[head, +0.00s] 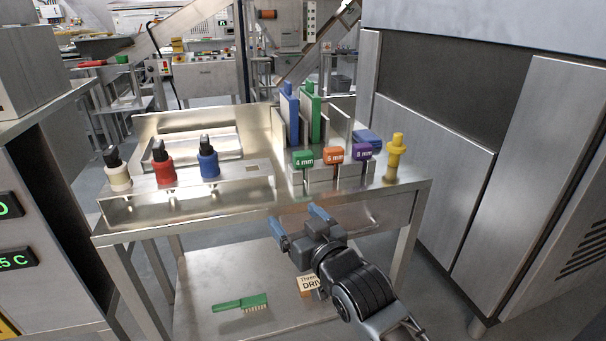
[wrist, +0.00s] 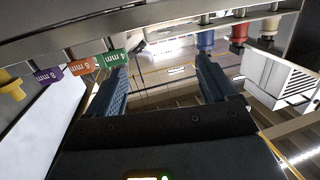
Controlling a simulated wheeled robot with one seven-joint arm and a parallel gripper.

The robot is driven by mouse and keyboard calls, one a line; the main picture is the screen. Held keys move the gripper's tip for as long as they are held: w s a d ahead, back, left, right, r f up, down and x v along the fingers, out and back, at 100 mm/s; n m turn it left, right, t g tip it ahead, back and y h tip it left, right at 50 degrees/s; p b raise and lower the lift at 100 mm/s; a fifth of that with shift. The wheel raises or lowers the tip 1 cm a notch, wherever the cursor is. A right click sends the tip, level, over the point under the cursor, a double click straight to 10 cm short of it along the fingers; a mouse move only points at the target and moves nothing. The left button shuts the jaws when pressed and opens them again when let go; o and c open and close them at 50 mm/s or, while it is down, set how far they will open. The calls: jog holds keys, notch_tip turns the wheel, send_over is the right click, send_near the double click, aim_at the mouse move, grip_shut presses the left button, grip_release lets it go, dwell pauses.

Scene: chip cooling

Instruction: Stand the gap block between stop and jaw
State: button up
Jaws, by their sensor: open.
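Three labelled gap blocks stand in a row at the front of the metal cart: a green one marked 4 mm (head: 303,158), an orange one (head: 333,155) whose digit is hard to read, and a purple one marked 8 mm (head: 362,151). The green (wrist: 111,59), orange (wrist: 82,67) and purple (wrist: 48,75) blocks also show at upper left in the wrist view. My gripper (head: 299,223) is open and empty in front of the cart's front edge, apart from the blocks. Its blue fingers (wrist: 160,66) point toward the cart. I cannot make out the stop and jaw.
White, red (head: 165,166) and blue (head: 208,158) black-topped pieces stand at the cart's left. A yellow peg (head: 395,155) stands at right. Blue (head: 289,112) and green (head: 310,112) plates stand behind the blocks. A green brush (head: 240,303) lies on the lower shelf.

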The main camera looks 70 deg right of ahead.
aim_at(304, 162)
jog(key=d+r+m+h, duration=0.1)
jog(key=d, duration=0.3)
jog(key=w+d+r+g+h+b, duration=0.1)
jog(key=d, duration=0.4)
jog(key=d+r+m+g+h+b, duration=0.1)
jog(key=d, duration=0.4)
jog(key=shift+w+d+m, duration=0.15)
jog(key=shift+w+m, duration=0.15)
jog(key=shift+w, duration=0.05)
jog(key=shift+w+a+f+x, duration=0.1)
jog(key=shift+w+f+x, duration=0.05)
jog(key=shift+x, duration=1.35)
jog(key=shift+w+a+f+x, duration=0.1)
jog(key=shift+a+x, duration=0.05)
jog(key=shift+x, duration=1.35)
jog(key=shift+c, duration=0.5)
jog(key=c, duration=1)
